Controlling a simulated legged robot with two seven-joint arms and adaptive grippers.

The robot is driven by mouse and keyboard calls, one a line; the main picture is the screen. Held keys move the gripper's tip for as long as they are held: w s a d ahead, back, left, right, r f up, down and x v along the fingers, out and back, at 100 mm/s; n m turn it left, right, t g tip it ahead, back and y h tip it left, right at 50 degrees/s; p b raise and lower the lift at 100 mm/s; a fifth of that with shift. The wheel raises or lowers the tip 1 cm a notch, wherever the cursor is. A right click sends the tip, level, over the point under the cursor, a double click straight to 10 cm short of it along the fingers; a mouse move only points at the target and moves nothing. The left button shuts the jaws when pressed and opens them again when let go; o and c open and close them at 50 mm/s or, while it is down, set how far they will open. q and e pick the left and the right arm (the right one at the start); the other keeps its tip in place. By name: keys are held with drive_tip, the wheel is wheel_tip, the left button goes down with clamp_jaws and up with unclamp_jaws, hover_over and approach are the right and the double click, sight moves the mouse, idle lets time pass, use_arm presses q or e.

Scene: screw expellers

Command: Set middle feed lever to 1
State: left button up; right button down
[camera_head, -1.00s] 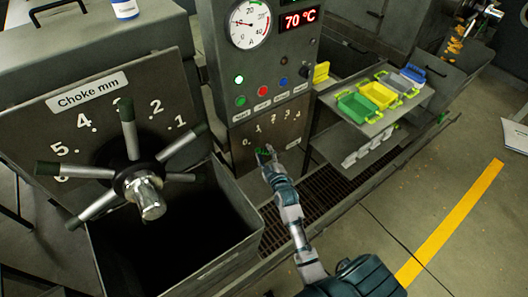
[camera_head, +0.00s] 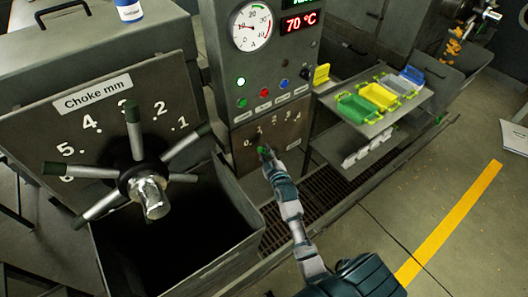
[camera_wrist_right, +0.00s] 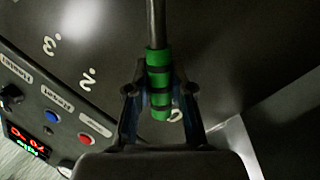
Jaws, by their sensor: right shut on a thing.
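The feed lever has a green banded grip (camera_wrist_right: 158,85) on a thin metal rod (camera_wrist_right: 155,25). My right gripper (camera_wrist_right: 158,100) is shut around the grip, one finger on each side. In the head view my right gripper (camera_head: 266,152) is at the lower edge of the dial plate (camera_head: 290,128), whose numbers start at 0 on the left. The gripper is just below and between the 0 and 1 marks. The lever is mostly hidden by the gripper there. In the wrist view, a white mark shows beside the grip's lower end. My left gripper is not in view.
The control panel (camera_head: 229,95) with buttons and a gauge stands above the dial plate. A choke wheel (camera_head: 140,180) with several dark-tipped spokes is at the left, over an open dark bin. A shelf with coloured trays (camera_head: 378,96) stands close on the right.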

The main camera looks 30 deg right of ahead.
drive_tip(key=d+r+m+p, duration=0.1)
drive_tip(key=p, duration=0.1)
drive_tip(key=d+r+m+p, duration=0.1)
drive_tip(key=shift+d+m+g+p, duration=0.15)
drive_tip(key=shift+m+g+p, duration=0.15)
drive_tip(key=shift+p, duration=0.1)
drive_tip(key=shift+w+d+f+m+p, duration=0.1)
drive_tip(key=shift+d+m+p, duration=0.25)
drive_tip(key=shift+d+m, duration=0.05)
drive_tip(key=shift+f, duration=0.1)
drive_tip(key=c, duration=1)
unclamp_jaws()
drive_tip(key=v, duration=1.1)
drive_tip(key=shift+s, duration=0.4)
drive_tip(key=shift+d, duration=0.15)
